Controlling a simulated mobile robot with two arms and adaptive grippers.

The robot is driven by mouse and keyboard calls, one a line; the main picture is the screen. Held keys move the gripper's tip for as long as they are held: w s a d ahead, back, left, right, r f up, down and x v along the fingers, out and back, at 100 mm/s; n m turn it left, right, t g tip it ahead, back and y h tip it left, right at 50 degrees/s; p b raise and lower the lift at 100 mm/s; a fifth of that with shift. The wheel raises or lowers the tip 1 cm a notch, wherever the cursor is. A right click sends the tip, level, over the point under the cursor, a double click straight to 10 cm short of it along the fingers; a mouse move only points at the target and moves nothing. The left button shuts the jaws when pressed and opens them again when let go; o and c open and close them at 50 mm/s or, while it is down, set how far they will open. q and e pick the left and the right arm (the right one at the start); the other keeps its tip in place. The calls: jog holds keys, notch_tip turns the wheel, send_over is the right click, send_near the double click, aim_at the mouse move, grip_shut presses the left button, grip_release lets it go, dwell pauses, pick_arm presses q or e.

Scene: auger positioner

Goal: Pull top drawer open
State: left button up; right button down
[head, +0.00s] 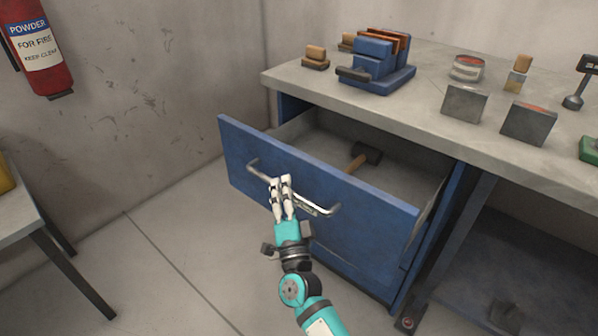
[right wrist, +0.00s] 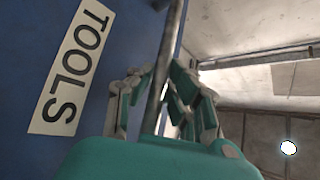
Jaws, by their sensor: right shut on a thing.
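The top drawer (head: 350,222) has a blue front and is pulled out from the workbench, with its grey inside showing. Its curved metal handle (head: 322,210) runs across the front. My right gripper (head: 281,182) is at the handle, left of its middle, and is shut on it. In the right wrist view the fingers (right wrist: 158,85) close around the handle bar (right wrist: 160,75), beside a white TOOLS label (right wrist: 70,70) on the blue front. A hammer (head: 362,157) lies inside the drawer. My left gripper is not in view.
The workbench top (head: 420,110) carries a blue vise (head: 378,65), a tin (head: 467,68) and several small blocks. A table (head: 25,215) stands at the left, and a fire extinguisher (head: 38,50) hangs on the wall. The floor left of the drawer is clear.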

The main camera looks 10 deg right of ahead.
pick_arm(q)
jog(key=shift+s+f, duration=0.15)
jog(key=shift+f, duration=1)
pick_arm(e)
jog(key=shift+s+a+f, duration=0.3)
jog(key=shift+s+a, duration=0.5)
jog(key=shift+a, duration=0.15)
jog(key=c, duration=1.4)
grip_release()
jog(key=shift+o, duration=0.6)
jog(key=shift+r, duration=0.15)
jog(key=v, duration=1.2)
